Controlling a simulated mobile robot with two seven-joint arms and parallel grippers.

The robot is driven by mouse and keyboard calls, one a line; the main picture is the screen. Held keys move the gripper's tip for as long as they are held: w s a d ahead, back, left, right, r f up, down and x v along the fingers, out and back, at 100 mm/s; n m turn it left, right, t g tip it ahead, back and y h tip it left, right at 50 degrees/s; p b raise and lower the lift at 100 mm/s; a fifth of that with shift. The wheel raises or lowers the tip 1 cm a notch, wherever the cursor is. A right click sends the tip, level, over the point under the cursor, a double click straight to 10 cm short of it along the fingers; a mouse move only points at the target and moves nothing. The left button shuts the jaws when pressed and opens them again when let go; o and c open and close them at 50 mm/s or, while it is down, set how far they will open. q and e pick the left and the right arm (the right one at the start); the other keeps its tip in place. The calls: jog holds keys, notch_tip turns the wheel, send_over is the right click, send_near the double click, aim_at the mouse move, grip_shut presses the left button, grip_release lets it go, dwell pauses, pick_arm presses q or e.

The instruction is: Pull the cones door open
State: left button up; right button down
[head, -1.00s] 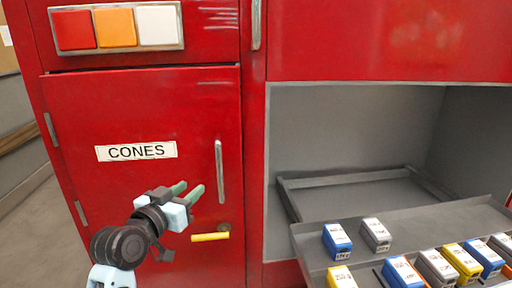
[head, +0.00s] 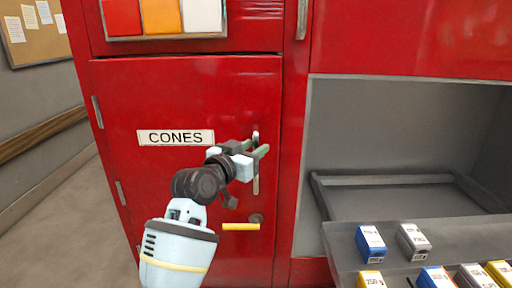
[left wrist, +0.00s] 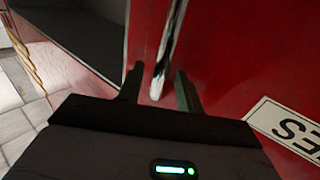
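The red cones door (head: 160,95), labelled CONES (head: 176,137), is shut flush in its frame. Its vertical metal handle (head: 256,186) is on the door's right side, partly hidden by my left gripper (head: 257,149). In the left wrist view the left gripper (left wrist: 160,88) is open. Its two dark fingers stand apart, with the handle (left wrist: 168,45) between them; I cannot tell whether either touches it. The CONES label (left wrist: 290,130) also shows at that view's right. A yellow lever (head: 240,227) with a round knob sits below the handle. My right gripper is not in view.
Red, orange and white panels (head: 162,17) sit above the door. To the right is an open grey compartment (head: 400,130) with a tray (head: 340,240) holding several small boxes. Open floor (head: 60,220) lies left of the cabinet, beside the door's hinges.

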pick_arm(q)
jog(key=shift+x, duration=0.8)
grip_shut()
